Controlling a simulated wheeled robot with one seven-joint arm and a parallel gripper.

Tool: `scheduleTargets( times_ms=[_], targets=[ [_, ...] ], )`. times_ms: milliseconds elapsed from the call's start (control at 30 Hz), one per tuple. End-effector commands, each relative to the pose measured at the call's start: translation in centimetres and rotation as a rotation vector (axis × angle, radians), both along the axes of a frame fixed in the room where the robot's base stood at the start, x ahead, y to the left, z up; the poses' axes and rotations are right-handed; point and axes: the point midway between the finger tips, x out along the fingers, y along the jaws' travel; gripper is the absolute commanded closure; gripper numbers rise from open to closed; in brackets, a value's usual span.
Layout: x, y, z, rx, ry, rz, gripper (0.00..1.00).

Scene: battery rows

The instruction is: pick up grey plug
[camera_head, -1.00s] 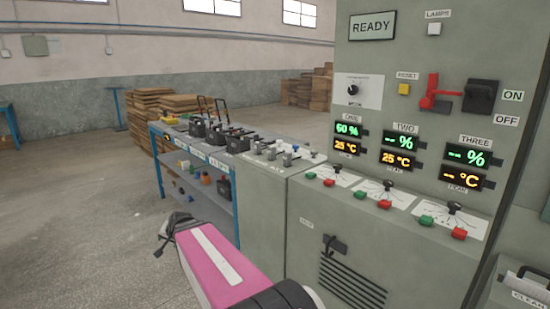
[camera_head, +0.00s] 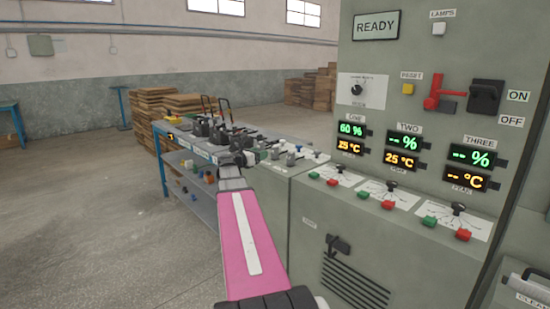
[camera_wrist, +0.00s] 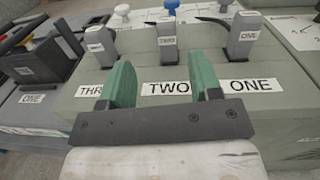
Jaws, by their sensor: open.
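Three upright grey plugs stand in a row on the grey cabinet top in the wrist view: a left plug (camera_wrist: 98,46), a middle plug (camera_wrist: 166,42) and a right plug (camera_wrist: 243,38) tagged ONE. I cannot tell which one the task means. My gripper (camera_wrist: 163,66) has two green fingers, spread open and empty. The middle plug appears between and beyond the fingertips; no finger visibly touches a plug. The plugs' lower ends are partly hard to see. In the head view my gripper (camera_head: 243,158) is at the bench end, near the cabinet top.
Plates on the cabinet's front edge read TWO (camera_wrist: 166,87) and ONE (camera_wrist: 252,85). A black battery (camera_wrist: 42,58) stands at left. A blue knob (camera_wrist: 171,5) is behind the plugs. The tall control panel (camera_head: 420,60) rises to the right; open floor (camera_head: 90,230) lies left.

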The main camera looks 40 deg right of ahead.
Motion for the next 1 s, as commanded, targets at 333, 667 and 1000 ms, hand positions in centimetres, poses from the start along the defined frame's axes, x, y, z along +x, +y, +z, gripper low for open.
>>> scheduleTargets(
  times_ms=[333,667,1000],
  targets=[
    [-0.6,-3.4,0.1,0.031,-0.054,-0.061,0.43],
    [-0.3,-6.7,0.1,0.03,-0.052,-0.058,0.43],
    [0.7,-10.8,0.5,0.029,-0.051,-0.059,0.43]
  ],
)
